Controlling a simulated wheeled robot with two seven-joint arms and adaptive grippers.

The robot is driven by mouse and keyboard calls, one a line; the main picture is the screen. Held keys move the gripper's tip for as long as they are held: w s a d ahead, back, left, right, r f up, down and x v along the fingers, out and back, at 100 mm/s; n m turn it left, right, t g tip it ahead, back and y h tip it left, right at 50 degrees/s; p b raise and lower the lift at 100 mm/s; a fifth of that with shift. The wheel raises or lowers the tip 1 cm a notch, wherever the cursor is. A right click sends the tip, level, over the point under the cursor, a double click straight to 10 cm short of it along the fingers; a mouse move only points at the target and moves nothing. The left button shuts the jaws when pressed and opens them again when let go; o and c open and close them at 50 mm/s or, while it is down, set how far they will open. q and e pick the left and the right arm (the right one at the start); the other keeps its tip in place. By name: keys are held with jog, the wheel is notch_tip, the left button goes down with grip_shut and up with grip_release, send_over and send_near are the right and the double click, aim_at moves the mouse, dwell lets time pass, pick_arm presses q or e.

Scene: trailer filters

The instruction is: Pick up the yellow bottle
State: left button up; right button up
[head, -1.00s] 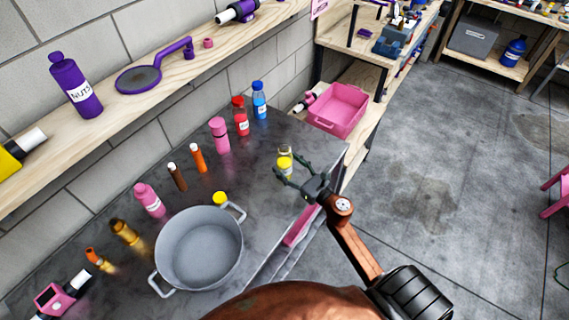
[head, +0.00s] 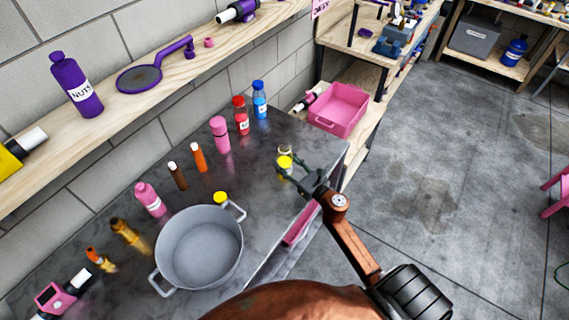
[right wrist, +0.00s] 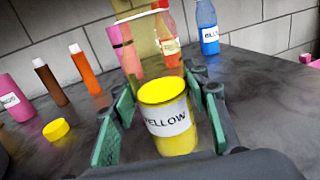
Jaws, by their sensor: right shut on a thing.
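The yellow bottle (head: 285,162) stands on the dark worktop near its right edge. In the right wrist view the bottle (right wrist: 172,122) shows a label reading YELLOW, yellow contents in its lower part and a clear upper part. My right gripper (head: 292,166) is shut on the bottle, with its green-padded fingers (right wrist: 160,122) on either side. I cannot tell whether the bottle's base touches the worktop. My left gripper is not in view.
A grey pot (head: 200,250) stands at the front of the worktop (head: 265,205), with a yellow cap (head: 220,198) behind it. A pink bottle (head: 220,134), a red bottle (head: 240,117) and a blue bottle (head: 259,100) stand near the wall. A wooden shelf (head: 105,100) runs above.

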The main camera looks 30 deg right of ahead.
jog(key=c, duration=0.6)
jog(key=shift+o, duration=0.2)
jog(key=shift+r, duration=0.25)
